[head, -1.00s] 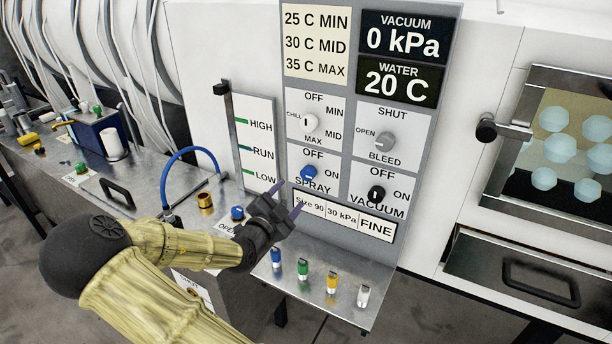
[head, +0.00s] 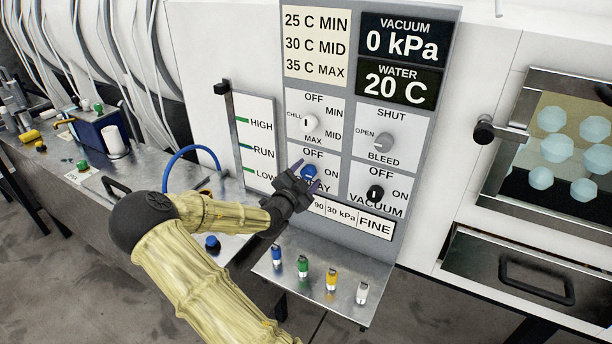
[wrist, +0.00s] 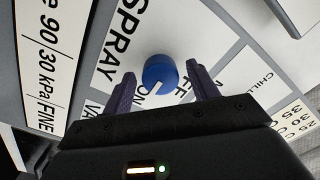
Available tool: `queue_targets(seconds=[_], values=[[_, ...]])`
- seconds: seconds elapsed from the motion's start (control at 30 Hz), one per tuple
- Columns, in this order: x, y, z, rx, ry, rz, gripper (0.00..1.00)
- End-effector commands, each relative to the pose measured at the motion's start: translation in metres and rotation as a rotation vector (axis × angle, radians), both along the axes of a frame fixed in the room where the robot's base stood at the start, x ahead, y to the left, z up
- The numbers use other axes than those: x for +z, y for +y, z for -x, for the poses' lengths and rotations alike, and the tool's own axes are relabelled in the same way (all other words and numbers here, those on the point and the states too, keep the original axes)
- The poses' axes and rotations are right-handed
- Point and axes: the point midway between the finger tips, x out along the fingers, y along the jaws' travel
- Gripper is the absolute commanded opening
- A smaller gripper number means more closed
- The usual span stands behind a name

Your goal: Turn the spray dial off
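The blue spray dial (head: 309,172) sits on the grey panel between the OFF and ON labels, above the word SPRAY. In the wrist view, the blue dial (wrist: 160,71) has a white mark that points toward the ON label. My gripper (head: 306,176) is at the panel in front of the dial and hides part of the SPRAY label. In the wrist view, the two purple fingers of my gripper (wrist: 162,76) are spread, one on each side of the dial. A small gap shows between each finger and the dial.
The white chill knob (head: 309,122) is above, the grey bleed knob (head: 384,141) is up to the right, and the black vacuum knob (head: 375,194) is to the right. Below is a metal shelf (head: 318,300) with several coloured pegs. A blue hose (head: 192,150) arches at left.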

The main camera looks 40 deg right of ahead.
Motion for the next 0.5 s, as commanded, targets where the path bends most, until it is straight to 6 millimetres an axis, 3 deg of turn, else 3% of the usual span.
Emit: queue_targets(seconds=[0.03,0.2,0.5], values=[[0.0001,0.0001,0.0001,0.000,0.000,0.000,0.50],[0.0001,0.0002,0.0002,0.000,0.000,0.000,0.16],[-0.0001,0.0002,0.0004,-0.001,0.015,0.006,0.15]])
